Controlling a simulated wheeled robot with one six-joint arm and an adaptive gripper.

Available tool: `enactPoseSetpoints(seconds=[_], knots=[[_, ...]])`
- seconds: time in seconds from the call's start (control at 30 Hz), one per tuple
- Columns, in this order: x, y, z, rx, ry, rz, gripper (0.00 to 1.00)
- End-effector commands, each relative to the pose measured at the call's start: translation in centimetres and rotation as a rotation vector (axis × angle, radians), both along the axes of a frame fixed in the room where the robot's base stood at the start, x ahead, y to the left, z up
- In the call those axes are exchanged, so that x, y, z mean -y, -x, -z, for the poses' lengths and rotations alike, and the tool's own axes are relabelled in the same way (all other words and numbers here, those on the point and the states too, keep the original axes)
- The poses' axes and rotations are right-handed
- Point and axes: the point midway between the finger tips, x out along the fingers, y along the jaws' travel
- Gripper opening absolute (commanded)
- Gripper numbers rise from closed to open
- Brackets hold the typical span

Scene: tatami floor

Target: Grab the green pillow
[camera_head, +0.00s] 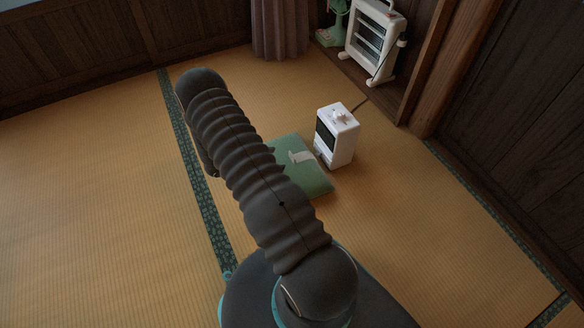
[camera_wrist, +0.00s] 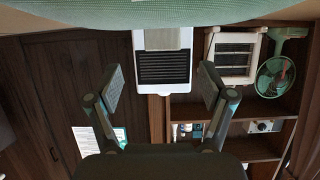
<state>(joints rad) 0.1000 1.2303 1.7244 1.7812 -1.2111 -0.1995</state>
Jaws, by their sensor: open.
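The green pillow (camera_head: 314,180) lies flat on the tatami floor in the camera_head view, with a pale patch on its top. My arm covers its left part. In the camera_wrist view, which looks upside down, a green surface, the pillow (camera_wrist: 120,14), spans the top edge. My gripper (camera_wrist: 162,80) shows there with its two fingers spread wide apart and nothing between them. The pillow lies beyond the fingertips, apart from them in the picture. In the camera_head view my gripper is mostly hidden behind the arm, with small dark tips beside the pillow.
A small white heater (camera_head: 337,136) stands right behind the pillow, close to its far right edge. A larger white heater (camera_head: 372,42) and a green fan (camera_head: 334,24) stand by the back wall. The tatami (camera_head: 90,190) to the left is clear.

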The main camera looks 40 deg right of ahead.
Motion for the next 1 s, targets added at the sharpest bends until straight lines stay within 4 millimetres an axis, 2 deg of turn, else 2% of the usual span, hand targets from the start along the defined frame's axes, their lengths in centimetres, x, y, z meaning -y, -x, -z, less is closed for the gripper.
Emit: enactPoseSetpoints(seconds=[0.1,0.43,0.7,0.97,1.0], knots=[[1.5,0.3,0.6,0.001,0.000,0.001,0.81],[3.2,0.7,1.3,0.001,0.000,0.002,0.81],[6.6,1.3,2.6,0.002,-0.001,0.002,0.81],[7.1,1.3,2.7,0.002,0.000,-0.002,0.81],[7.1,1.3,2.7,0.002,-0.001,-0.001,0.79]])
